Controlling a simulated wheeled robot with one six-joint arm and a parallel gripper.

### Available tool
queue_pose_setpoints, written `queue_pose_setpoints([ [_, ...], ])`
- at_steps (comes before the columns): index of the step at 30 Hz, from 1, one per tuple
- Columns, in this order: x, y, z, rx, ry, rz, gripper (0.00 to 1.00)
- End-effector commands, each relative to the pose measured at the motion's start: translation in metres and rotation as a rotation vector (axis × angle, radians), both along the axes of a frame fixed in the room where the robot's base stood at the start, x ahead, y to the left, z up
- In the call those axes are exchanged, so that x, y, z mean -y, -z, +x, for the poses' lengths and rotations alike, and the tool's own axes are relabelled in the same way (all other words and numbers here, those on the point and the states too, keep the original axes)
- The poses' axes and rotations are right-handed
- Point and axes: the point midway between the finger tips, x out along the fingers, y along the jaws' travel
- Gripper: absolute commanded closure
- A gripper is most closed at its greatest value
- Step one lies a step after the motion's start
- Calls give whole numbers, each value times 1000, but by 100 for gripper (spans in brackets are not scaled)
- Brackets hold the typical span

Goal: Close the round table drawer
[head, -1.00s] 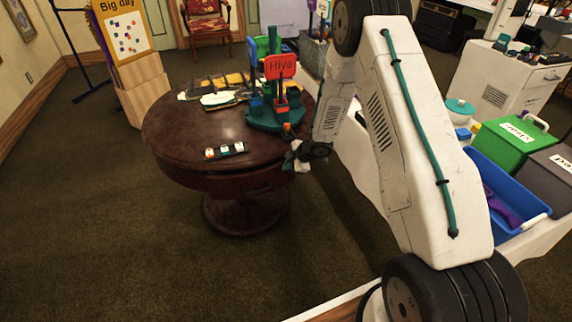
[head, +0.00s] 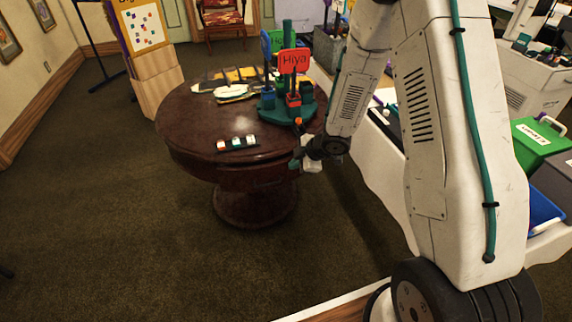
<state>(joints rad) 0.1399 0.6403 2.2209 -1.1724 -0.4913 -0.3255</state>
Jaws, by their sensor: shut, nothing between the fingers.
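The round table (head: 195,122) is dark, glossy wood on a thick pedestal, left of centre in the head view. Its drawer front (head: 245,180) seems to be in the rim facing me. My gripper (head: 298,163) is at the table's right front edge, beside the rim. It is small and partly dark in the picture, looks shut, and holds nothing. I cannot tell whether it touches the table or drawer.
On the tabletop are a green stand with a red "Hiya" sign (head: 294,62), a small striped item (head: 237,143) and several flat items at the back. A white counter with a green box (head: 540,138) stands at the right. The carpet left of the table is clear.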

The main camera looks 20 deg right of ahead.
Motion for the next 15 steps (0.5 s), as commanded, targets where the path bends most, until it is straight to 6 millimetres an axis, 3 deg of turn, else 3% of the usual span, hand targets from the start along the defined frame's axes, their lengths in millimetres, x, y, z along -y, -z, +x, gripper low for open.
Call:
queue_pose_setpoints([
  [7, -6, 20, 7, 3, 6, -13, 100],
  [15, -26, 66, 34, 3, 6, -13, 100],
])
